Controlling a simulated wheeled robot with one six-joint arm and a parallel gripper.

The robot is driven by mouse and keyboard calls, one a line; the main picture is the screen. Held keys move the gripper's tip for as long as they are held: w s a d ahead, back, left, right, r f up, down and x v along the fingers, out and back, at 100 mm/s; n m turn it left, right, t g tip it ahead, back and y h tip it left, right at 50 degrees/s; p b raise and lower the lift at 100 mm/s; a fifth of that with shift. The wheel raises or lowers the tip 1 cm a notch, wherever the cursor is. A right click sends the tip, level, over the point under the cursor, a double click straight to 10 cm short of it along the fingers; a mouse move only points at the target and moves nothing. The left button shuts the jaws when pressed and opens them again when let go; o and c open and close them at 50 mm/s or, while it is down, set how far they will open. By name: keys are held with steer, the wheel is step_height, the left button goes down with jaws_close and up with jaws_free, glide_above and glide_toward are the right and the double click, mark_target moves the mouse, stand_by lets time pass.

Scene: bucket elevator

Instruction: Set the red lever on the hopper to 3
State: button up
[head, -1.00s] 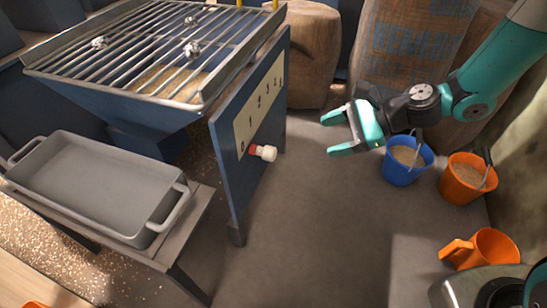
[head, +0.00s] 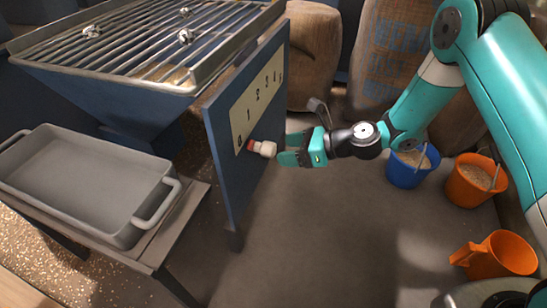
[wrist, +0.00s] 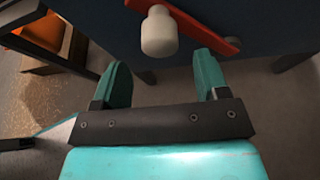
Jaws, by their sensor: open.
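The hopper (head: 110,95) is a blue bin with a grate on top. On its side panel is a cream scale plate (head: 258,97) with numbers rising from 0. The red lever (head: 252,146) with a white knob (head: 266,149) points at the low end, by the 0. In the wrist view the red lever (wrist: 200,32) runs behind the white knob (wrist: 159,35). My gripper (head: 284,157) is open and empty, just right of the knob. In the wrist view its two fingers (wrist: 161,66) lie either side of the knob's line, with the knob just beyond the tips.
A blue bucket (head: 406,173), an orange bucket (head: 466,188) and an orange scoop or jug (head: 497,258) are at the right. Sacks (head: 312,60) stand behind.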

mark_target(275, 150)
steer(key=b+x, duration=0.1)
steer(key=x, duration=0.4)
steer(key=shift+d, duration=0.1)
